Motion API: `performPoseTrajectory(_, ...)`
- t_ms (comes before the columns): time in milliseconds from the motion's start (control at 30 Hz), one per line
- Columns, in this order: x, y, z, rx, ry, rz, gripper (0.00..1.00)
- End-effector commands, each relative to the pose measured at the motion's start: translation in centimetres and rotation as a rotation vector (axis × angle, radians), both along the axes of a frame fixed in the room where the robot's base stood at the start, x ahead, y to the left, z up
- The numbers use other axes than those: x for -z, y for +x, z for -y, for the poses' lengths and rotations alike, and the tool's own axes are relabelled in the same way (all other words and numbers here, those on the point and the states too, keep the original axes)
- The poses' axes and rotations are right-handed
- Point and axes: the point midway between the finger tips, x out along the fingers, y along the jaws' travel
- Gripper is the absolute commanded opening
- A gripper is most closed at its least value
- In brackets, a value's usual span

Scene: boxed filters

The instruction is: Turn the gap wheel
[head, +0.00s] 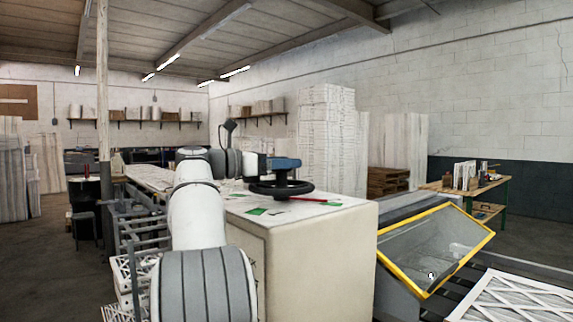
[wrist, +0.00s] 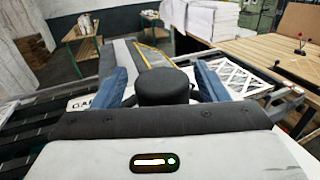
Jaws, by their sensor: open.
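The gap wheel (head: 282,189) is a black handwheel on top of a cream machine cabinet. In the head view my gripper (head: 287,164), with blue fingers, is right at the wheel's upper side. In the wrist view my gripper (wrist: 160,80) is open, one blue finger on each side of a round black knob (wrist: 163,87). The knob stands between the fingers, with a visible gap on at least part of each side. I cannot tell whether either finger touches it. Part of a label (wrist: 82,103) reading "GA" shows left of the knob; the wheel's rim is mostly hidden there.
The cream cabinet (head: 320,235) has green patches and a red item (head: 315,201) on top. Tall white stacks (head: 326,135) stand behind. A workbench (head: 468,185) is far right.

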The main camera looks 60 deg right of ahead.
Motion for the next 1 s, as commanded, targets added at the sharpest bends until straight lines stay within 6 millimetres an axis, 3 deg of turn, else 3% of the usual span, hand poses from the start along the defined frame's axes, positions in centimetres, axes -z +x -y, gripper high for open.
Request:
performPoseTrajectory(200,0.2,2.4,-3.2,-0.002,0.001,0.001,0.67)
performPoseTrajectory(400,0.1,3.7,-5.0,-0.001,0.001,0.001,0.67)
performPoseTrajectory(1000,0.1,3.8,-5.2,0.001,0.001,0.0,0.67)
